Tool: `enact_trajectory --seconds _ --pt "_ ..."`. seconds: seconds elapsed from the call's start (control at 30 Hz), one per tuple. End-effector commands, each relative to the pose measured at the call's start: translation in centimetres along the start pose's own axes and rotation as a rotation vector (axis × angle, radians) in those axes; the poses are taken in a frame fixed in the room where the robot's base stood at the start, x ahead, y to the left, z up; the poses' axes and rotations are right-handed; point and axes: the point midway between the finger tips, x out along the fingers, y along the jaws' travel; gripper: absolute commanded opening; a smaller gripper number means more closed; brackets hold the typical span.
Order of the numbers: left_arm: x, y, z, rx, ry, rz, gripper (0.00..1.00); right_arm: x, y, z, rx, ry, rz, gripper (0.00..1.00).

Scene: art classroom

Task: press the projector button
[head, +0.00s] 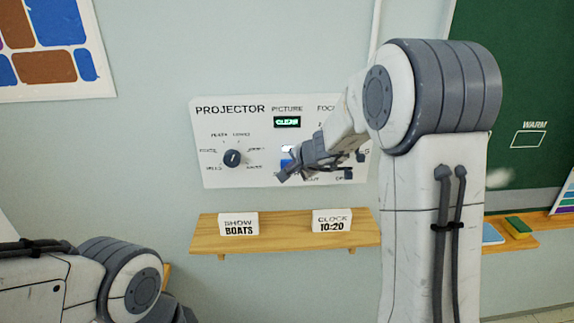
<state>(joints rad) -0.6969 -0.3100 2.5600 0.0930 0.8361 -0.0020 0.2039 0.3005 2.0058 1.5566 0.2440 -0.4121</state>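The white projector panel (210,125) is on the wall, labelled PROJECTOR, PICTURE and FOCUS, the last partly covered. My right gripper (281,176) is in front of its lower middle, pointing left. A small blue part (286,164), which may be a button, shows just behind the gripper and is mostly hidden. I cannot tell whether the gripper touches the panel, or whether its fingers are open or shut. A dark dial (232,158) with words around it is on the panel's left. A small green lit display (287,122) seems to read CLEAR. My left gripper is out of view.
A wooden shelf (284,230) below the panel holds a SHOW BOATS block (239,224) and a CLOCK 10:20 block (332,221). Dark knobs (348,173) sit at the panel's lower right, partly behind my arm. A green chalkboard (525,70) is at right.

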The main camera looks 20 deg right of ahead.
Motion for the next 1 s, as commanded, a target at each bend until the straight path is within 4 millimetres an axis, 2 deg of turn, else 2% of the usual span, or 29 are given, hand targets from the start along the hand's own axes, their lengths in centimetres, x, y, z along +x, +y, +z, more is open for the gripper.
enact_trajectory --seconds 1.0 --pt "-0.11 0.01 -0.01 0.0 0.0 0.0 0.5 0.64 -0.49 -0.51 0.0 0.001 0.0 0.0"
